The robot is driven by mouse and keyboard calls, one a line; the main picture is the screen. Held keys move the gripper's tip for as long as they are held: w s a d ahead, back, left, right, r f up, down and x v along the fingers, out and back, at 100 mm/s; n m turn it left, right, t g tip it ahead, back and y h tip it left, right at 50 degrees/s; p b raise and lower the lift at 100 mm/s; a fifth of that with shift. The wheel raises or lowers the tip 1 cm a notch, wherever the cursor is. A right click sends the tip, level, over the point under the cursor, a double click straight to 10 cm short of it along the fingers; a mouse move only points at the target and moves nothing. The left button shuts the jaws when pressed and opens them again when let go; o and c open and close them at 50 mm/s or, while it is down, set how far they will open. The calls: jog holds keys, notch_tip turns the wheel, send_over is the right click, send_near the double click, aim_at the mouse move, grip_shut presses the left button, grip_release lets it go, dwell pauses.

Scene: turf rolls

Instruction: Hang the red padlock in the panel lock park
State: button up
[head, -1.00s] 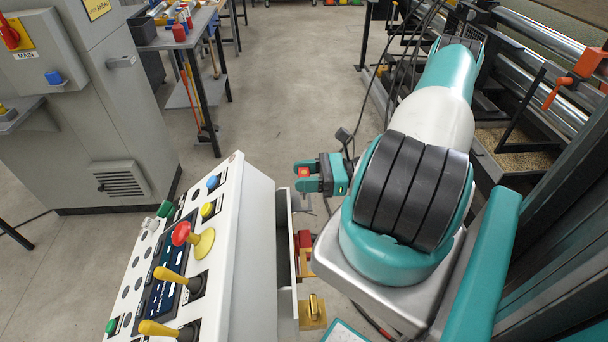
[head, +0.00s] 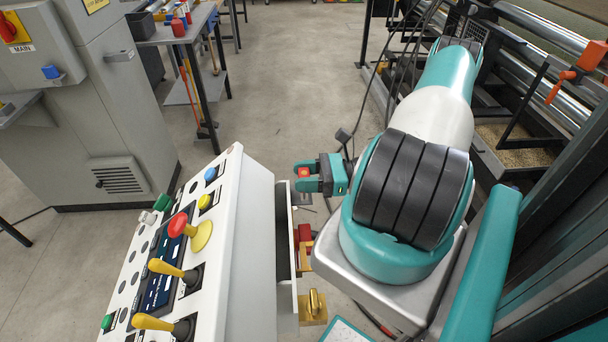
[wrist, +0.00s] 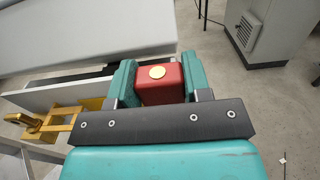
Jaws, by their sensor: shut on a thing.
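My gripper (head: 308,175) is shut on the red padlock (wrist: 160,84), whose round yellow face points up in the wrist view. The padlock also shows as a small red patch between the teal fingers in the head view (head: 304,173). Its shackle is hidden. My gripper is beside the right side of the white control panel (head: 245,215). Brass-yellow brackets (head: 313,308) stick out low on that side, and a yellow hook-shaped one shows in the wrist view (wrist: 32,121). I cannot tell which fitting is the lock park.
The panel's top carries yellow levers (head: 170,270) and a red knob (head: 179,225). A narrow open drawer or tray (head: 286,285) runs along its right side. Another red item (head: 305,234) sits near the brackets. A grey cabinet (head: 90,130) stands at left; floor beyond is clear.

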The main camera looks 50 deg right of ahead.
jog(key=shift+f+b, duration=0.9)
jog(key=shift+f, duration=0.3)
jog(key=o, duration=1)
jog(key=shift+o, duration=0.2)
jog(key=b+v, duration=0.4)
jog(key=v, duration=1.3)
jog(key=shift+s, duration=0.15)
jog(key=shift+d, duration=0.15)
